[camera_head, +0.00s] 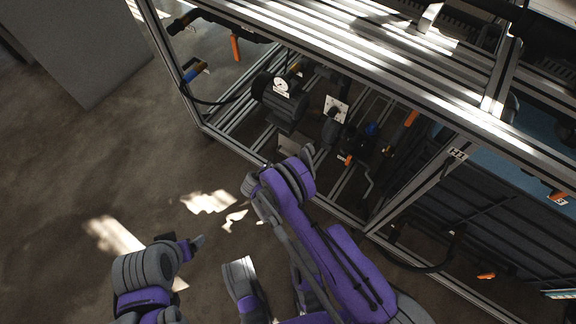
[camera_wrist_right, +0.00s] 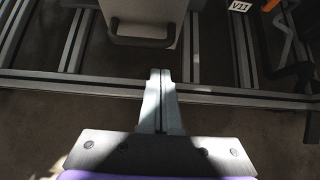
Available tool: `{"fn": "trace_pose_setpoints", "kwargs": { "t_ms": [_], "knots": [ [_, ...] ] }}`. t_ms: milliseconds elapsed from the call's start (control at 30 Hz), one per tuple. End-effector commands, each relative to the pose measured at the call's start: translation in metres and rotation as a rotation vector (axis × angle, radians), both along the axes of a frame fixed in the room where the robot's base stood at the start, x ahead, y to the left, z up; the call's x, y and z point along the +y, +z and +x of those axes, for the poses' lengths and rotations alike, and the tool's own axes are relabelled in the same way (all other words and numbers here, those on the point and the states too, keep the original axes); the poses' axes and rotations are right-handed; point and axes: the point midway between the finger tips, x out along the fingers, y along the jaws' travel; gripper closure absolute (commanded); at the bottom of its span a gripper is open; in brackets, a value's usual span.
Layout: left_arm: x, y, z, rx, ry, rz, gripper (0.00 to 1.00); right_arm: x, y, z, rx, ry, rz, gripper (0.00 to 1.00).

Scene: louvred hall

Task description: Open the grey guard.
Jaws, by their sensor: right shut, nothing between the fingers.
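A pale grey box-like panel with a dark U-shaped handle, which looks like the grey guard (camera_wrist_right: 150,10), shows at the top of the right wrist view. The handle (camera_wrist_right: 142,41) is on its near side. In the head view the panel is mostly hidden by my right arm; only a pale patch (camera_head: 292,143) shows. My right gripper (camera_wrist_right: 160,72) is shut and empty, its fingertips apart from the handle, just below and right of it in the wrist view. It also shows in the head view (camera_head: 309,150). My left gripper (camera_head: 199,242) is low at the left, over the floor; its fingers cannot be made out.
An aluminium frame (camera_head: 300,49) encloses the machinery, with rails crossing near my right gripper. A dark motor (camera_head: 283,108) with a gauge, a valve plate (camera_head: 337,108) and orange levers (camera_head: 235,47) are inside. Open floor (camera_head: 90,160) lies at the left.

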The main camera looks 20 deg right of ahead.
Motion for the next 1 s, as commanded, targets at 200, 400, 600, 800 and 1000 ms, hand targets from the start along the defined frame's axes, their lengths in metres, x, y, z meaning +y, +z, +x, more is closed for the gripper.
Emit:
{"fn": "trace_pose_setpoints", "kwargs": {
  "t_ms": [200, 400, 600, 800, 1000],
  "knots": [
    [0.000, -0.008, 0.001, 0.001, 0.000, 0.000, 0.16, -0.020, -0.024, 0.015, -0.001, -0.004, 0.002, 1.00],
    [0.000, -0.015, 0.003, 0.000, 0.000, 0.000, 0.16, -0.041, -0.048, 0.031, -0.002, -0.005, 0.001, 1.00],
    [0.000, -0.019, 0.004, 0.000, 0.000, 0.000, 0.16, -0.053, -0.063, 0.041, -0.002, -0.004, 0.003, 1.00],
    [0.000, -0.019, 0.004, -0.001, 0.000, 0.000, 0.16, -0.056, -0.065, 0.043, -0.002, -0.003, 0.003, 1.00],
    [0.000, -0.019, 0.004, 0.000, 0.000, 0.000, 0.16, -0.055, -0.065, 0.043, -0.001, -0.003, 0.003, 1.00]
  ]
}}
